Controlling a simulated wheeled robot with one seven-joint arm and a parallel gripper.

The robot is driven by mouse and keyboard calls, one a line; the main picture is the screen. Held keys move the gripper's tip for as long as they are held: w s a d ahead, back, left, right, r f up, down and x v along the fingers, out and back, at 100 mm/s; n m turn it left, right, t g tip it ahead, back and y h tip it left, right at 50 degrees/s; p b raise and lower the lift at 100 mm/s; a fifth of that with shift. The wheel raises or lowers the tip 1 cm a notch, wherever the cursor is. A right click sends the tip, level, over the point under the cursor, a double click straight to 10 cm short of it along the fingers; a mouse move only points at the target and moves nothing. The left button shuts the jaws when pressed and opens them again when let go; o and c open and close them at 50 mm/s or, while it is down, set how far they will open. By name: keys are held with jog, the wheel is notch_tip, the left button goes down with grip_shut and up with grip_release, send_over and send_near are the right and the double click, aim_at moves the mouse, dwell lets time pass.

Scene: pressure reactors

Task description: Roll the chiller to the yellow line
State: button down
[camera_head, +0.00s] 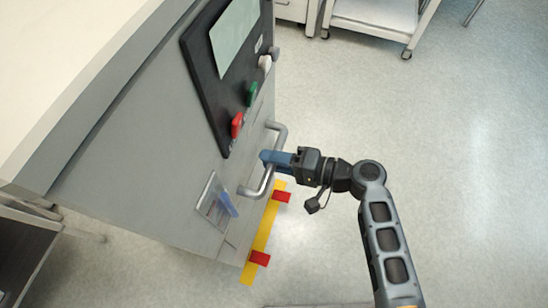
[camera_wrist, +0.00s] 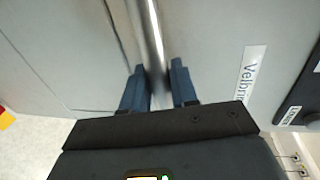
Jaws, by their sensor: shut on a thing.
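The chiller (camera_head: 150,140) is a large grey cabinet at the left of the head view, with a black control panel and a metal handle (camera_head: 279,133) on its front. My gripper (camera_head: 268,158) reaches it from the right, its blue fingers closed around the handle bar. In the wrist view the bar (camera_wrist: 152,40) runs between the two fingers (camera_wrist: 158,85). The yellow line (camera_head: 262,238) lies on the floor at the foot of the chiller's front, with red pieces across it. The chiller hides part of the line.
A white wheeled cart (camera_head: 375,20) stands at the top of the head view. A grey shelf or bench (camera_head: 30,235) is at the lower left, close to the chiller. The pale floor (camera_head: 460,140) at the right is clear.

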jog(key=shift+f+v, duration=0.2)
jog(key=shift+v, duration=0.85)
jog(key=c, duration=1)
grip_release()
jog(key=shift+a, duration=0.1)
jog(key=shift+v, duration=3.85)
jog(key=shift+f, duration=0.1)
